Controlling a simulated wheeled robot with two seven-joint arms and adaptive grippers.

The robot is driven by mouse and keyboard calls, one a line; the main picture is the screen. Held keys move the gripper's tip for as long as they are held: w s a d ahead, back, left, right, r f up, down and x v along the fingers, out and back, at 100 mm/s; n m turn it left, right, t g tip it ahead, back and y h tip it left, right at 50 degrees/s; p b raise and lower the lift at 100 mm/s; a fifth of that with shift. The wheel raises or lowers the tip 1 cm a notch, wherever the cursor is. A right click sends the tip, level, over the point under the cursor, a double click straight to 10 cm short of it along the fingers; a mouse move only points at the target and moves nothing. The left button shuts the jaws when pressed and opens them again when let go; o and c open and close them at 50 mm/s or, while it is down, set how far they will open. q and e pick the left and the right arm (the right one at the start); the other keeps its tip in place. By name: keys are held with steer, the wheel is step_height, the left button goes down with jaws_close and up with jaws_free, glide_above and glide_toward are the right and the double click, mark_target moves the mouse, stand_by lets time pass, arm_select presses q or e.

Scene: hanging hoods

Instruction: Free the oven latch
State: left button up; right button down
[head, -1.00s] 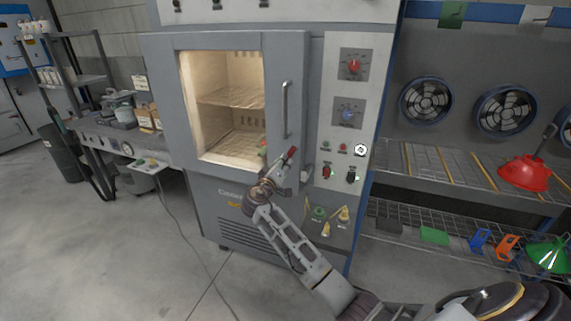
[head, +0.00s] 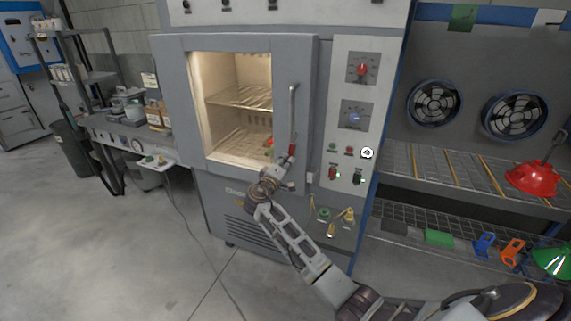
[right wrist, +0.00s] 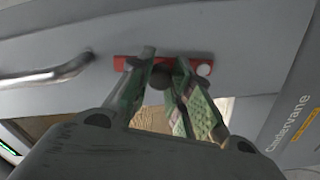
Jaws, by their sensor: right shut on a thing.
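The oven (head: 228,180) stands ahead, its door (head: 305,110) closed in its frame as far as I can tell. The red latch (head: 292,150) is on the door, just below the vertical handle (head: 293,105). In the right wrist view the red latch bar (right wrist: 124,62) lies roughly in line with the handle (right wrist: 45,77). A round pale end shows at its right. My right gripper (head: 287,165) is at the latch. In the right wrist view its green-sided fingers (right wrist: 160,75) are closed on a dark knob at the latch. My left gripper is not in view.
The control panel (head: 350,120) with dials and switches is right of the door. Further right are a rack shelf (head: 450,178), fans and a red hood (head: 533,178). A small side table (head: 150,163) stands at left. The floor (head: 110,250) at front left is clear.

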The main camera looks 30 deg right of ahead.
steer(key=c, duration=1.3)
jaws_free()
steer(key=shift+o, duration=0.2)
steer(key=shift+a, duration=0.1)
steer(key=v, duration=1.2)
